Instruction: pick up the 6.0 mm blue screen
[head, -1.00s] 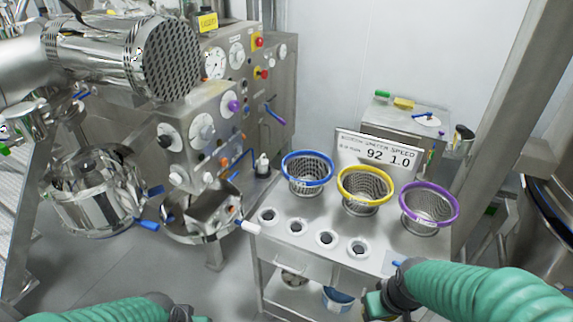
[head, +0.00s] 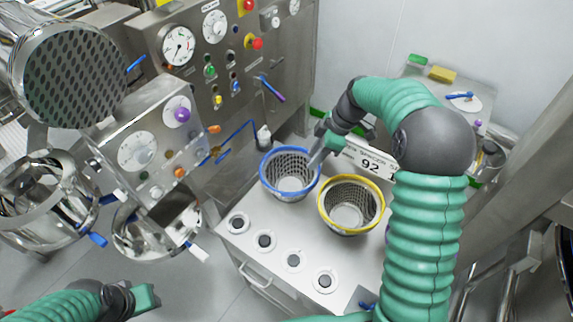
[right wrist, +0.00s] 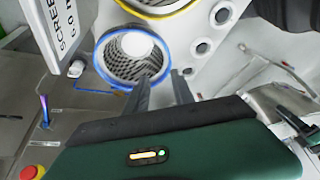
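The blue screen (head: 284,190), a metal mesh basket with a blue rim, stands upright on the cart top in the head view. It also shows in the right wrist view (right wrist: 113,68). My right gripper (head: 314,160) is at the right side of its rim, with the fingers pointing down. In the right wrist view its two fingers (right wrist: 166,84) are apart, close to the rim, with nothing clearly held between them. I cannot tell whether they touch the rim. My left gripper (head: 150,298) is low at the left, away from the cart; its fingers are not clear.
The yellow-rimmed screen (head: 350,222) stands close to the right of the blue one. My right arm hides the purple-rimmed screen. A sign (head: 372,164) stands behind the screens. Several round ports (head: 265,241) line the cart's front. A control panel and machine fill the left.

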